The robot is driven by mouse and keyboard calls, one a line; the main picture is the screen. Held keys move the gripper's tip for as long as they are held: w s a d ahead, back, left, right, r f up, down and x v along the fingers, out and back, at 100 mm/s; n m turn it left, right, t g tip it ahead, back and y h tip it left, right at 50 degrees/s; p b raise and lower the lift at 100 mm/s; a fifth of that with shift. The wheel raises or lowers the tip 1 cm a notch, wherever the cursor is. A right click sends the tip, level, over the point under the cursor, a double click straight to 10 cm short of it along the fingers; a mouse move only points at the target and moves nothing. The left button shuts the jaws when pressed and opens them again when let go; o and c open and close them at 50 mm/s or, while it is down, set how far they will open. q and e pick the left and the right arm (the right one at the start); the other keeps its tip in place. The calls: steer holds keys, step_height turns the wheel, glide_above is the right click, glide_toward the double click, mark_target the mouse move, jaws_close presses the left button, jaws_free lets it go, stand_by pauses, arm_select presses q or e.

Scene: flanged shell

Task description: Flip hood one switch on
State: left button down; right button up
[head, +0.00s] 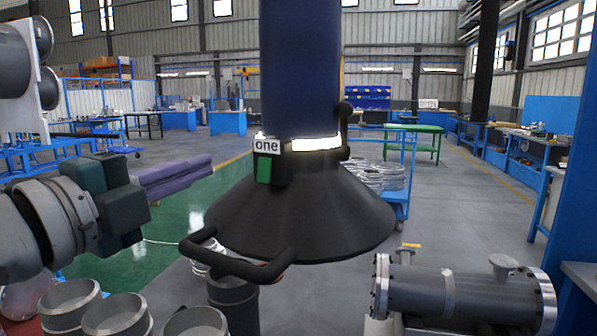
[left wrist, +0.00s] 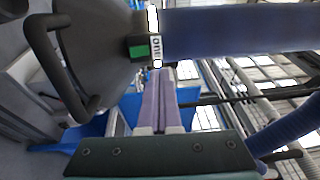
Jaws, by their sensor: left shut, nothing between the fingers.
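A black cone-shaped hood (head: 310,215) hangs from a blue duct (head: 300,70) in the middle of the head view. A white label reading "one" (head: 267,146) sits on its collar. A green switch (head: 264,170) is just below the label. The label and green switch (left wrist: 141,50) also show in the left wrist view, turned sideways. A bright white band (head: 315,143) shows beside the label. My left gripper (head: 207,165) has purple fingers, shut and empty. In the head view its tips are left of the switch, with a visible gap. My right gripper is not in view.
A black bar handle (head: 240,265) sticks out from the hood's lower rim. Grey flanged pipework (head: 460,297) stands at lower right, and several open cylinders (head: 118,315) at lower left. A blue post (head: 575,200) is at the right edge. Open floor lies behind the hood.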

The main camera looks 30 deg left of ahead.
arm_select(q)
steer(key=shift+s+r, duration=0.25)
steer(key=shift+s, duration=1.05)
steer(key=s+d+f+n+g+y, duration=0.1)
steer(key=s+d+f+n+g, duration=0.1)
steer(key=s+f+n+g, duration=0.35)
steer(key=s+d+f+n+g+y, duration=0.1)
steer(key=s+d+f+n+g, duration=0.15)
steer(key=f+n, duration=0.55)
steer(key=s+d+f+n+g+h, duration=0.2)
steer(key=s+d+f+n+g, duration=0.1)
steer(key=s+d+f+g, duration=0.45)
steer(key=w+p+v, duration=0.2)
steer(key=p+v, duration=1.2)
steer(key=w+r+p+v, duration=0.1)
steer(key=w+p+v, duration=0.2)
steer(key=p+v, duration=1.2)
steer(key=shift+w+a+r, duration=0.15)
steer(key=shift+r, duration=0.05)
steer(key=shift+t, duration=0.25)
